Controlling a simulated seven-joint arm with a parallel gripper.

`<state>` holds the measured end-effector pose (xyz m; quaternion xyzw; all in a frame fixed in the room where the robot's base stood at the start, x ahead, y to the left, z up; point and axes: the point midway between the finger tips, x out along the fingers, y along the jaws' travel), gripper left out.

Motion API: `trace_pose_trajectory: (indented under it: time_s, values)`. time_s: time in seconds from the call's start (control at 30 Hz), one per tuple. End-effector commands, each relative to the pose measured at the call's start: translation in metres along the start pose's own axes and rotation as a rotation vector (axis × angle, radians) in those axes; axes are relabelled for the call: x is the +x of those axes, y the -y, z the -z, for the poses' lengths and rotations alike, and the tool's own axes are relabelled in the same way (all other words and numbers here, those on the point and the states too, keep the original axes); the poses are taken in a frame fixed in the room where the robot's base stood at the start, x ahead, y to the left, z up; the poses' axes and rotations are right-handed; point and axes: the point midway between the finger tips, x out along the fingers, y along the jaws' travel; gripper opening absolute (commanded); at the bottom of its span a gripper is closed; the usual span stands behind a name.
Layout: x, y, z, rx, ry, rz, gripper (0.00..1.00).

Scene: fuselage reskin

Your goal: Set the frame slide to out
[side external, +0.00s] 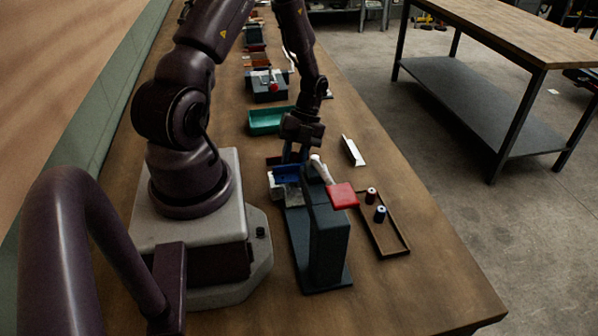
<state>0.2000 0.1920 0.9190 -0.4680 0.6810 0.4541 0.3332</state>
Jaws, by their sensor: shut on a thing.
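A dark fixture (329,239) with a tall upright block and a long base stands on the bench, right of my arm's base. At its far end are a blue part (287,172) and a pale metal piece (291,195), which look like the frame slide area. My gripper (294,160) points down at the blue part and is shut on it, as far as this view shows. The fingertips are small and partly hidden. A lever with a white arm and a red square pad (342,196) sticks out at the upright's top. How far the slide is out cannot be told.
A brown tray (396,247) with two small spools (380,213) lies right of the fixture. A white strip (353,151) lies farther back. A green bin (267,121) and other devices (267,86) stand behind. The bench's near right corner is clear.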

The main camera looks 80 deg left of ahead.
Motion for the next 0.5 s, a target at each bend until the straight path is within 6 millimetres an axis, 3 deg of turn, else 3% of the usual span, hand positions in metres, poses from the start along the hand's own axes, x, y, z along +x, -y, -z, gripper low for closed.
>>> trace_pose_trajectory:
  time_s: [0.33,0.37,0.43,0.5]
  values:
    - [-0.0027,-0.0026,-0.0074,-0.005,0.009,-0.001,0.0]
    - [-0.0028,-0.0027,-0.0076,-0.006,0.009,-0.001,0.31]
    - [-0.0026,-0.0025,-0.0071,-0.005,0.008,0.0,0.47]
    - [-0.0023,-0.0022,-0.0063,-0.004,0.007,-0.001,0.52]
